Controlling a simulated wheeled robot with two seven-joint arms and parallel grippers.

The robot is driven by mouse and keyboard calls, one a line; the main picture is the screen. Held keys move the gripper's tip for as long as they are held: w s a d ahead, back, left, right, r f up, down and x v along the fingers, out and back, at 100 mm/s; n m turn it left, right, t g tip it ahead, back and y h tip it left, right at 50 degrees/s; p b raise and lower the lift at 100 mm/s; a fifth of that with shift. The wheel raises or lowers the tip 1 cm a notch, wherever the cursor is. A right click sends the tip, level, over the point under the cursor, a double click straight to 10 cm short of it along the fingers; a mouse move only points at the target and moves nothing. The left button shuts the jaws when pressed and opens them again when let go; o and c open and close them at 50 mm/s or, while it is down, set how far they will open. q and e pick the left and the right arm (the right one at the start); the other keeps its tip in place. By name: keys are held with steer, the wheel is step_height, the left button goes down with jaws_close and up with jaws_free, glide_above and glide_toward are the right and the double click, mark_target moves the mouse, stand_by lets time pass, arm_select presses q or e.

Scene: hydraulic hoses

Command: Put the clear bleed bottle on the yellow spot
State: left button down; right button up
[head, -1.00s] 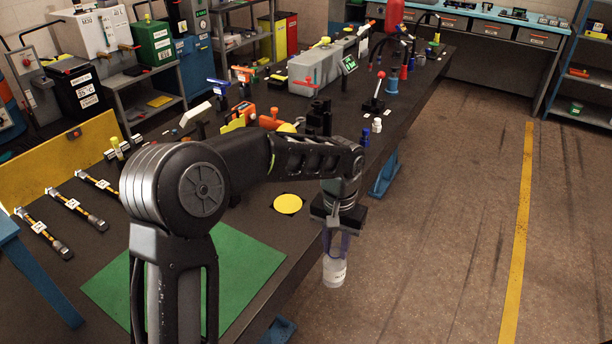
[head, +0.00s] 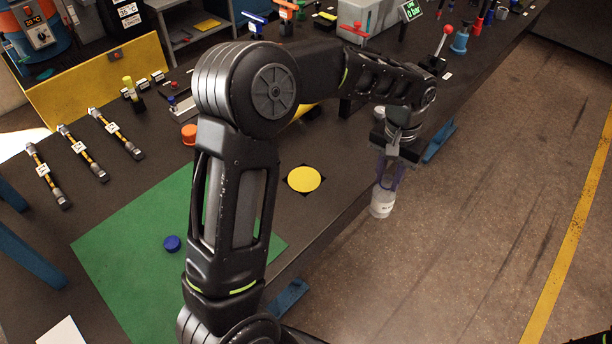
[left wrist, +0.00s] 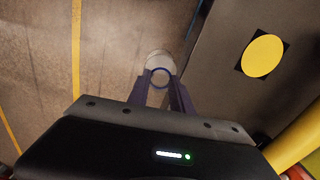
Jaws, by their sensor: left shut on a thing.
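The clear bleed bottle (head: 382,203) has a pale label and hangs upright in my left gripper (head: 388,178), past the table's right edge and over the floor. In the left wrist view the bottle (left wrist: 159,62) shows from above between the two purple fingers of the gripper (left wrist: 160,82), which are shut on it. The yellow spot (head: 304,179) is a flat round disc on a dark square on the table, left of the bottle. It also shows in the left wrist view (left wrist: 263,56), to the right of the bottle, with nothing on it. My right gripper is not in view.
A green mat (head: 130,240) with a blue cap (head: 172,243) lies left of the spot. A red-knobbed lever (head: 446,40) stands at the back. The table around the spot is clear.

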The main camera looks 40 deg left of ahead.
arm_select(q)
steer(key=shift+s+r+n, duration=0.15)
steer(key=shift+n, duration=0.25)
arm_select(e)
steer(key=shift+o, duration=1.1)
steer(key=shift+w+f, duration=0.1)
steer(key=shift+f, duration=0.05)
arm_select(q)
steer(key=s+a+r+n+b, duration=0.1)
steer(key=s+r+n, duration=0.5)
steer(key=n, duration=0.6)
steer(key=shift+s+n+b, duration=0.3)
steer(key=shift+s+b, duration=0.6)
steer(key=shift+s, duration=0.15)
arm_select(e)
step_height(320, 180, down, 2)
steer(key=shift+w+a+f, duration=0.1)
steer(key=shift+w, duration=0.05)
arm_select(q)
steer(key=w+a+p, duration=0.1)
steer(key=a+p, duration=0.2)
steer(key=a, duration=1)
steer(key=shift+w+a, duration=0.15)
steer(key=shift+a, duration=0.15)
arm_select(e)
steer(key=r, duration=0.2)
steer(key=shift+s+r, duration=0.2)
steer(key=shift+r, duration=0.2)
